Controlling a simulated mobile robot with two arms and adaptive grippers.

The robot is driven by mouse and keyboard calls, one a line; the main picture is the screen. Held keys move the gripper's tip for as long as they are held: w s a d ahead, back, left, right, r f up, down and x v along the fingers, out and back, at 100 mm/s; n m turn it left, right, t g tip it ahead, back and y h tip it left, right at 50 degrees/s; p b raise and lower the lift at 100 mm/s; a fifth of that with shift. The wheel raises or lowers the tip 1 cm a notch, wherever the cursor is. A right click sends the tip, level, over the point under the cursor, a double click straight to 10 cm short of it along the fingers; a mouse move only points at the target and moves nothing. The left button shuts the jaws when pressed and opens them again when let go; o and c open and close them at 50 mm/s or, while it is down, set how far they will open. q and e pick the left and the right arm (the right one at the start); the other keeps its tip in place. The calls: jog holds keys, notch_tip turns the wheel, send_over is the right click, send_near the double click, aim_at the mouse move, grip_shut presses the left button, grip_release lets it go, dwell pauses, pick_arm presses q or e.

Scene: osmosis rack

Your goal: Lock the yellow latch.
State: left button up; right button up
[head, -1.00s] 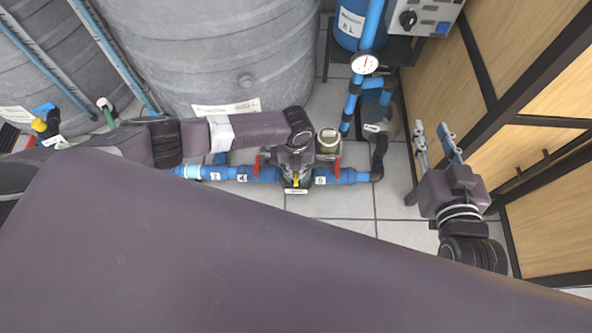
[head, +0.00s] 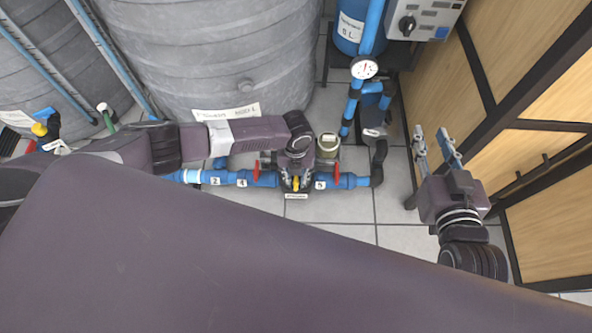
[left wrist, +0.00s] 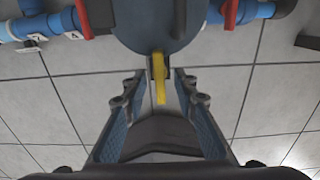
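The yellow latch (head: 296,183) is a small bright lever on the blue pipe assembly, below my left wrist in the head view. In the left wrist view the latch (left wrist: 160,82) points down from the round grey-blue housing (left wrist: 160,22). My left gripper (left wrist: 157,90) is open, with one finger on each side of the latch and visible gaps between. Whether they are at the same depth is hard to tell. In the head view the left fingers are mostly hidden by my wrist. My right gripper (head: 435,145) is open and empty at the right.
Blue pipes (head: 230,178) run left and right of the latch, with red handles (head: 337,172) close by. A large grey tank (head: 210,60) stands behind. A pressure gauge (head: 364,67) sits on a vertical pipe. Tiled floor (head: 405,237) is clear at the lower right.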

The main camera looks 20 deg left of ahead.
aim_at(296, 178)
pick_arm(q)
notch_tip(296, 178, up, 12)
jog(key=shift+f, duration=0.15)
dwell(0.3)
jog(key=shift+d, duration=0.1)
dwell(0.3)
